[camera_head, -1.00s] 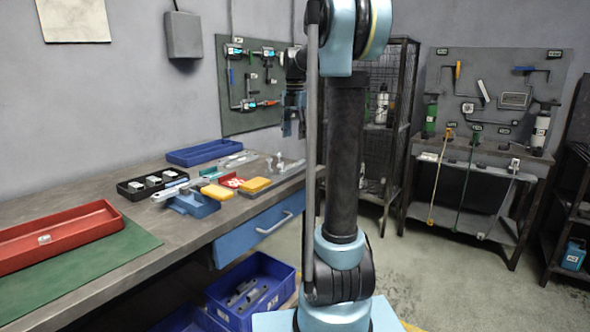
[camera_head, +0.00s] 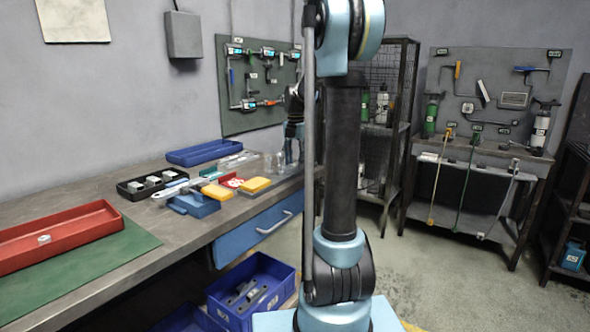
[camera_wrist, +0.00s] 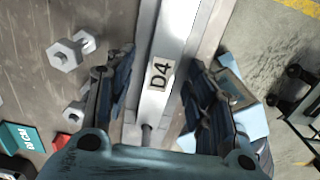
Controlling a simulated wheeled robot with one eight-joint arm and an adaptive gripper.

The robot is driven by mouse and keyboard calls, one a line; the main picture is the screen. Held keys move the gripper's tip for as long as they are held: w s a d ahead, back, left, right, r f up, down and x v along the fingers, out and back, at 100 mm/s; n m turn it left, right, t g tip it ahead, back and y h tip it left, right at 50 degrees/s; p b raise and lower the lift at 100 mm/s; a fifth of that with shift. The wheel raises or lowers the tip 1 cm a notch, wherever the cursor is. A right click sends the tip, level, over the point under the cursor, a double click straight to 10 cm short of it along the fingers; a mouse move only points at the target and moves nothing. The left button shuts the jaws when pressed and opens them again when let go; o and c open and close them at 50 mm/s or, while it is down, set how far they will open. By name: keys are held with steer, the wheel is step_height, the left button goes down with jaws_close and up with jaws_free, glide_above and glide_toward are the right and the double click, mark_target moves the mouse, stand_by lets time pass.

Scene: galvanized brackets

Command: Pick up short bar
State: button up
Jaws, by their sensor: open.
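A pale grey metal bar (camera_wrist: 176,38) with a "D4" label (camera_wrist: 160,75) runs lengthwise between my fingers in the wrist view. I cannot tell from its visible part how long it is. My gripper (camera_wrist: 160,88) is open, with one finger on each side of the bar and visible gaps. In the head view my gripper (camera_head: 291,148) is low over the far right end of the workbench (camera_head: 110,200), partly hidden behind my arm. The bar is hard to make out there.
Bolts (camera_wrist: 65,54) lie left of the bar in the wrist view. On the bench are a blue tray (camera_head: 205,153), black box (camera_head: 130,191), yellow block (camera_head: 256,184) and red tray (camera_head: 65,228). The bench's right edge borders open floor.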

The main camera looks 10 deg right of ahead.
steer(key=shift+f, duration=0.2)
jaws_close()
steer(key=shift+r, duration=0.1)
